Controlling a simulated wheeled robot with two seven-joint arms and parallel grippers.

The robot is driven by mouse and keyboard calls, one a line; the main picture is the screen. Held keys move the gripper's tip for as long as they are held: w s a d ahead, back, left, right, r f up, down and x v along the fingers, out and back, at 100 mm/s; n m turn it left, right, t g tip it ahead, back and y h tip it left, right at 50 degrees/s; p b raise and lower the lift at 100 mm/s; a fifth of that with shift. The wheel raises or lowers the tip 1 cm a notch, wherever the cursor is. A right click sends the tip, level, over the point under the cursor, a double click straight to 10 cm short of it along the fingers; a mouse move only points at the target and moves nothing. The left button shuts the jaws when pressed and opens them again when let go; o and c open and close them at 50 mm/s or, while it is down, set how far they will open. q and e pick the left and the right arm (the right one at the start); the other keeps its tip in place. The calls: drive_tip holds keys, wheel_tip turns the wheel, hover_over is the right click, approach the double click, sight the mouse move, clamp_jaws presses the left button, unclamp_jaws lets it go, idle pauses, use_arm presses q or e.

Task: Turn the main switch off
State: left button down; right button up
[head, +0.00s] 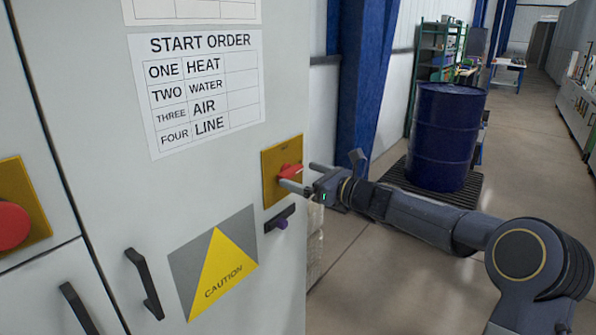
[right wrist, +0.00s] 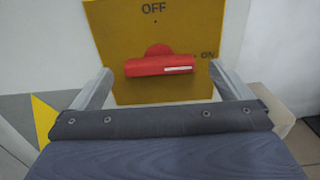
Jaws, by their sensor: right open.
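The main switch is a red rotary handle (head: 290,171) on a yellow plate (head: 270,191) on the grey cabinet front. In the right wrist view, the red handle (right wrist: 160,63) lies about level, with its white mark at the right end, towards the word ON. OFF is printed at the top of the yellow plate (right wrist: 155,25). My right gripper (head: 296,174) is open in front of the switch. In the right wrist view its fingers (right wrist: 160,70) stand to the left and right of the handle, with visible gaps. My left gripper is not in view.
A caution sign (head: 225,272), black door handles (head: 145,284) and a red button (head: 12,226) are on the cabinet. A blue drum (head: 445,137) stands behind my right arm. Open floor lies at right.

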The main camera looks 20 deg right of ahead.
drive_tip(key=shift+x, duration=0.95)
drive_tip(key=shift+c, duration=0.5)
drive_tip(key=c, duration=0.9)
drive_tip(key=shift+f+n+b, duration=0.2)
drive_tip(key=shift+n+b, duration=0.7)
drive_tip(key=shift+b, duration=0.25)
drive_tip(key=n+b, duration=0.7)
drive_tip(key=shift+s+a+f, duration=0.1)
drive_tip(key=shift+s, duration=0.05)
drive_tip(key=n+b, duration=0.4)
drive_tip(key=n, duration=0.1)
drive_tip(key=shift+b, duration=0.3)
drive_tip(key=shift+n+b, duration=1.15)
drive_tip(key=shift+n, duration=0.85)
